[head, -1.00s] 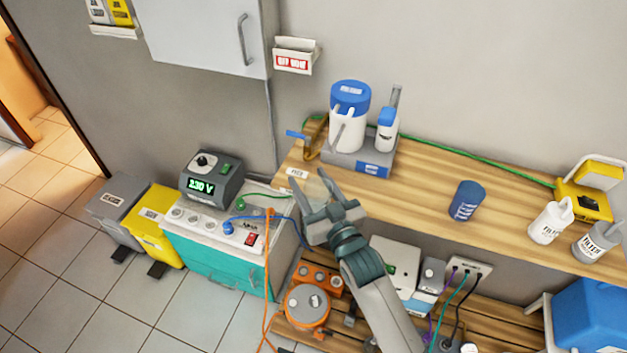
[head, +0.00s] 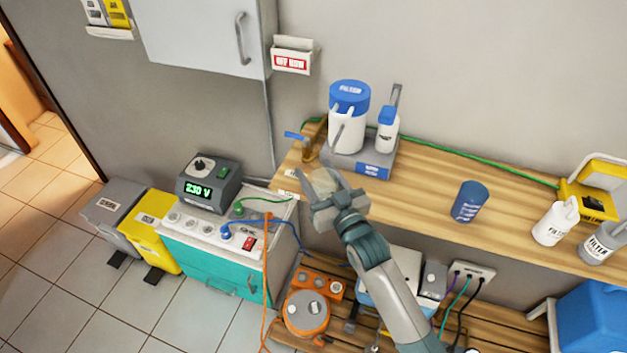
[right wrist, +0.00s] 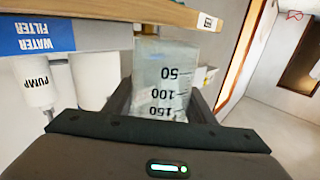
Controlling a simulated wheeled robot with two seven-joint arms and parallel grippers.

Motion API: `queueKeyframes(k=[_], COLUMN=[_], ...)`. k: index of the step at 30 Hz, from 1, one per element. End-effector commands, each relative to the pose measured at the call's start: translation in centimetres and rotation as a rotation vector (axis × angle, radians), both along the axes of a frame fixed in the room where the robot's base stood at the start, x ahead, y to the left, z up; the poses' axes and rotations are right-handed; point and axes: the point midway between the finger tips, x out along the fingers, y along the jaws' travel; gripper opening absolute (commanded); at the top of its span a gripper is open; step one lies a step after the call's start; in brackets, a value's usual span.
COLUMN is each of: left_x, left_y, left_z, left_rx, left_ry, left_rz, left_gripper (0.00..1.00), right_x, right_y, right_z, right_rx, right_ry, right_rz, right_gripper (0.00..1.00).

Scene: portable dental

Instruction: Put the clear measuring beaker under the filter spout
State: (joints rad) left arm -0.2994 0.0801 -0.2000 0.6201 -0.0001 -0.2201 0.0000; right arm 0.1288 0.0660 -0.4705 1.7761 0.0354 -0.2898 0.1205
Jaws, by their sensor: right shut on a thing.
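The clear measuring beaker (right wrist: 168,78) is between the fingers of my right gripper in the right wrist view, its 50, 100 and 150 marks upside down in the picture. In the head view the beaker (head: 322,182) is a faint pale shape at the fingertips. My right gripper (head: 326,190) is shut on it, at the bench's front edge, in front and left of the filter. The white filter (head: 347,130) with a blue lid stands on a grey base (head: 340,160). A blue tap-like part (head: 295,136) sticks out at its left. My left gripper is not in view.
A white pump bottle (head: 387,133) stands beside the filter. A blue container (head: 469,202) and white bottles (head: 555,222) are farther right on the wooden bench (head: 430,185). A 230 V unit (head: 208,183) sits lower left, with cables (head: 268,235) nearby. The bench between filter and blue container is clear.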

Motion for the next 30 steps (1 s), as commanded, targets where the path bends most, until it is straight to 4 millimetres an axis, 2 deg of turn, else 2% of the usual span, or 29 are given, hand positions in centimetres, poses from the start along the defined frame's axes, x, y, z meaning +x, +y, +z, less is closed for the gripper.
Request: queueKeyframes(k=[18, 30], left_x=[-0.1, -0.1], left_y=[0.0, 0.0], left_z=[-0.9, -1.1], left_rx=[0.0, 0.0], left_ry=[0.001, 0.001], left_rz=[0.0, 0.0], left_gripper=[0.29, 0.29], right_x=[4.7, 5.7], right_y=[-1.5, -1.8], right_z=[0.0, 0.0], right_rx=[0.0, 0.001], right_ry=[-0.001, 0.0], right_rz=[0.0, 0.0], right_gripper=[0.29, 0.29])
